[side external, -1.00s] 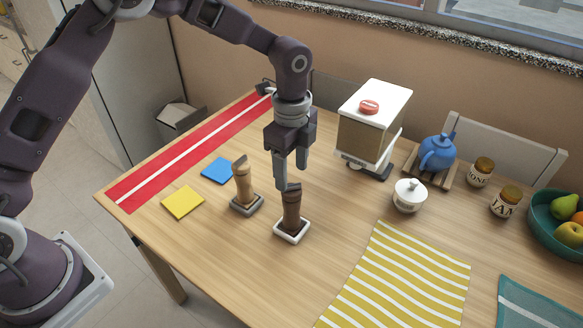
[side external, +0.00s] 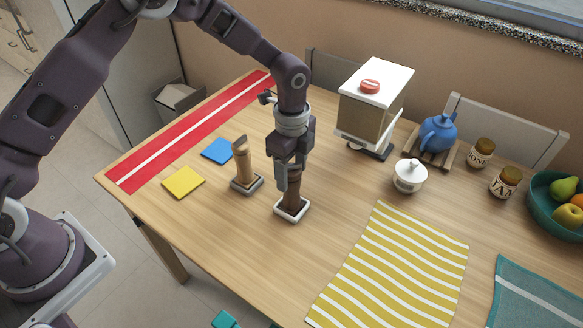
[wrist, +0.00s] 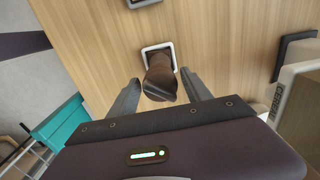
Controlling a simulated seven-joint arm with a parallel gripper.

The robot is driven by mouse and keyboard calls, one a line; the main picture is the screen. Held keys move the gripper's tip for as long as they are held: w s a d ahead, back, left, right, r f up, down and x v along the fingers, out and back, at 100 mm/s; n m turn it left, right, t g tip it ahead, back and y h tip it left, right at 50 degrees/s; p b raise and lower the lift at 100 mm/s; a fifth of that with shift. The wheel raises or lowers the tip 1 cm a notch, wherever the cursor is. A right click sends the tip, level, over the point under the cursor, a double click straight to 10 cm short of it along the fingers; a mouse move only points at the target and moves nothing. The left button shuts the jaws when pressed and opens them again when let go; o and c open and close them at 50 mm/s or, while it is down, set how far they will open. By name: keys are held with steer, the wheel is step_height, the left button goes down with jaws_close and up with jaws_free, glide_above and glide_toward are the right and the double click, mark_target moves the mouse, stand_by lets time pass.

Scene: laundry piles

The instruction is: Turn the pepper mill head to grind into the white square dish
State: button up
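The dark brown pepper mill (side external: 293,192) stands upright in the white square dish (side external: 280,211) on the table. In the wrist view the mill (wrist: 160,78) rises from the dish (wrist: 146,50) toward the camera. My gripper (side external: 288,182) points down over the mill's head, which it mostly hides in the side view. In the wrist view my gripper's fingers (wrist: 160,90) stand open on both sides of the head, with gaps showing. A lighter wooden mill (side external: 243,163) stands in a grey square dish (side external: 247,188) to the left.
Yellow (side external: 183,182) and blue (side external: 217,149) squares lie to the left near a red runner (side external: 150,165). A white lidded pot (side external: 409,176), a dispenser with a red knob (side external: 372,110) and a striped cloth (side external: 395,265) are to the right. The table in front is clear.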

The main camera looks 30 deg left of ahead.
steer(key=c, duration=0.7)
steer(key=m, duration=0.8)
steer(key=o, duration=0.8)
steer(key=shift+o, duration=0.2)
steer(key=shift+r, duration=3.05)
